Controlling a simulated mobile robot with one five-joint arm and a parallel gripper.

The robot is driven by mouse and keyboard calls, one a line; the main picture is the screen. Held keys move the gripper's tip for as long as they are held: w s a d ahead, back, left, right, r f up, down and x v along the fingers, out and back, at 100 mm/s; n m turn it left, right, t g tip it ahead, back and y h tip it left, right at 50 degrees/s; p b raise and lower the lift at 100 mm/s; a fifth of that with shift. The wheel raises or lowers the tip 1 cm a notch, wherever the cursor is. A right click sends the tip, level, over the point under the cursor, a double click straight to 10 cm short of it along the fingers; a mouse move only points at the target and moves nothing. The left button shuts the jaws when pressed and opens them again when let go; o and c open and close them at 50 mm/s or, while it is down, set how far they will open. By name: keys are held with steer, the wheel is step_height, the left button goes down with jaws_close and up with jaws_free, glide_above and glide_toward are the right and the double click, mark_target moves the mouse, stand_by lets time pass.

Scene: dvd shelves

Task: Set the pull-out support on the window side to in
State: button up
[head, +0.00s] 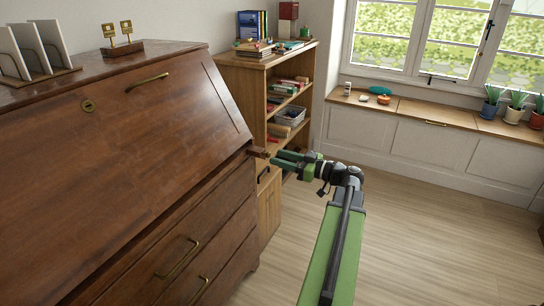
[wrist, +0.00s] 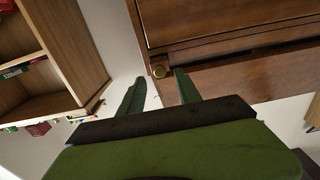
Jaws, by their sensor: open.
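The brown wooden desk (head: 120,130) stands at the left with its slanted front closed. The window-side pull-out support (head: 258,152) is a small reddish-brown bar end at the desk's right front edge, just under the slanted front. It appears to stick out a little; how far is hard to tell. My gripper (head: 274,157) is open beside this end, fingers pointing toward the desk.
An open bookshelf (head: 260,95) with books and a basket stands right behind the desk; it also shows in the wrist view (wrist: 75,50). A window bench (head: 390,135) with potted plants runs along the far wall. The wooden floor (head: 430,230) at right is clear.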

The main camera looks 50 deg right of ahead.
steer(key=shift+x, duration=1.8)
jaws_close()
